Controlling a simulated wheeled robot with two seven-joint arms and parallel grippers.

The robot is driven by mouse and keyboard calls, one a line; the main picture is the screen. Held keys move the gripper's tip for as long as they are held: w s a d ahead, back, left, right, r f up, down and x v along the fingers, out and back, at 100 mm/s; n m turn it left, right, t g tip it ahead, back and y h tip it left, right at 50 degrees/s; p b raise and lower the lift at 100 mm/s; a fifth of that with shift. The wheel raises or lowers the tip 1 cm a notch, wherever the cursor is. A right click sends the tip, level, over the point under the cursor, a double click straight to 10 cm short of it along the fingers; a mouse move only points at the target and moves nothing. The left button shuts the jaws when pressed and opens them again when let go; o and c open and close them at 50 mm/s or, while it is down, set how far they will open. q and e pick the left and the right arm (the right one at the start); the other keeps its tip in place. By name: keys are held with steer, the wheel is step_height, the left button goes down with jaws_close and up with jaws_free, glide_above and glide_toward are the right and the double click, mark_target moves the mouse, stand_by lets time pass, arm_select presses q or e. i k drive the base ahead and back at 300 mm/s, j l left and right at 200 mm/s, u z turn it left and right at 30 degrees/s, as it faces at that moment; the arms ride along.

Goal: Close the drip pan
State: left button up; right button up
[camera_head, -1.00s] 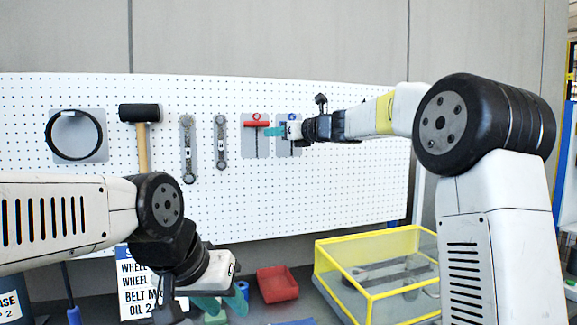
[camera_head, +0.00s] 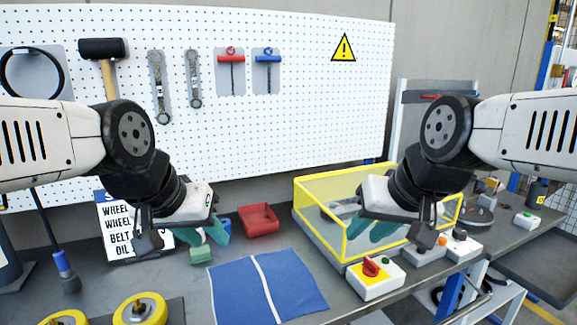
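No part is labelled as the drip pan. A dark shallow tray (camera_head: 545,258) juts out low at the far right, beyond the bench edge, and may be it; its inside looks empty. My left gripper (camera_head: 206,233) has teal fingers that look spread and empty, above the bench beside the red bin. My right gripper (camera_head: 368,232) also has teal fingers spread with a gap, in front of the yellow-framed clear box, well left of the dark tray. Both grippers are apart from the tray.
The yellow-framed box (camera_head: 325,185), a control box with a red knob (camera_head: 373,277), the red bin (camera_head: 258,219) and a blue mat (camera_head: 265,290) occupy the bench. Yellow wheels (camera_head: 140,308) lie front left. A pegboard (camera_head: 290,110) with tools stands behind.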

mark_target(546, 265)
steer(key=z, duration=0.4)
steer(key=l+z, duration=0.1)
steer(key=z, duration=0.65)
steer(key=l+z, duration=0.1)
steer(key=z, duration=0.3)
steer(key=i+l, duration=0.15)
steer(key=l, duration=0.15)
steer(key=i+l+z, duration=0.15)
steer(key=l, duration=0.2)
steer(key=i+l, duration=0.15)
steer(key=l, duration=0.15)
steer(key=i+l, duration=0.6)
steer(key=i+j+u, duration=0.05)
steer(key=i, duration=0.05)
